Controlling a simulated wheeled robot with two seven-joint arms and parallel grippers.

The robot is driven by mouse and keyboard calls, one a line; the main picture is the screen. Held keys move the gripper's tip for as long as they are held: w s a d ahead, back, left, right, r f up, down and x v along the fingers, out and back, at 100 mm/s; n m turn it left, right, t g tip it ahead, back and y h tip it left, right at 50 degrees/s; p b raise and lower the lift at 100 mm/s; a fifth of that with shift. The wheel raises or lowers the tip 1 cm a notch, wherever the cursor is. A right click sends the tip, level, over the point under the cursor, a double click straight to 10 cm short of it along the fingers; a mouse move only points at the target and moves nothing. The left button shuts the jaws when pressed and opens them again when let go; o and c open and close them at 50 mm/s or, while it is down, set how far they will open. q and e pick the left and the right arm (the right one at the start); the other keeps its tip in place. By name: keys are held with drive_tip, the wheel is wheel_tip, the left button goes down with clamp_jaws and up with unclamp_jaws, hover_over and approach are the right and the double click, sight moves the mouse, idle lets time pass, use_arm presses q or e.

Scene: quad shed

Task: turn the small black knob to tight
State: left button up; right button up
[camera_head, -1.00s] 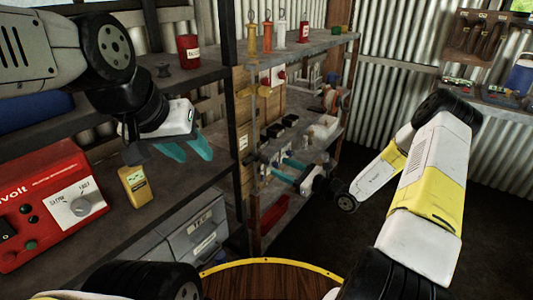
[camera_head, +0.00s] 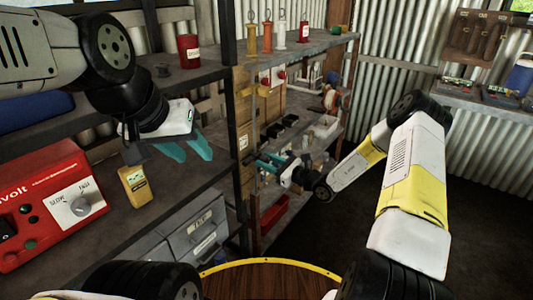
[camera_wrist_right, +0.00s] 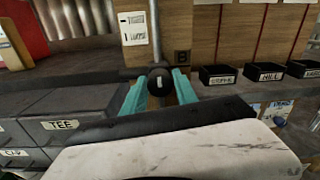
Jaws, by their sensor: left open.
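The small black knob (camera_wrist_right: 160,80), round with a pale mark on its face, is at the lower end of a grey upright pipe in the right wrist view. My right gripper (camera_wrist_right: 161,84) has its two teal fingers on either side of the knob. The fingers look open, with narrow gaps beside it; contact cannot be told. In the head view my right gripper (camera_head: 262,163) is near the shelf post, and I cannot make out the knob there. My left gripper (camera_head: 188,150) is open and empty above the left shelf.
A white label (camera_wrist_right: 134,28) is left of the pipe. Black labelled bins (camera_wrist_right: 218,75) stand to the right. Below are grey drawers (camera_wrist_right: 58,127). A red welder box (camera_head: 45,200) and a yellow meter (camera_head: 134,186) are on the left shelf.

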clamp_jaws()
drive_tip(key=shift+m, duration=0.4)
drive_tip(key=m, duration=0.2)
drive_tip(key=shift+m, duration=0.4)
drive_tip(key=m, duration=0.3)
drive_tip(key=shift+m, duration=0.4)
drive_tip(key=m, duration=0.5)
drive_tip(key=shift+s, duration=0.1)
drive_tip(key=m, duration=0.5)
drive_tip(key=shift+r+g, duration=0.1)
drive_tip(key=shift+g, duration=0.2)
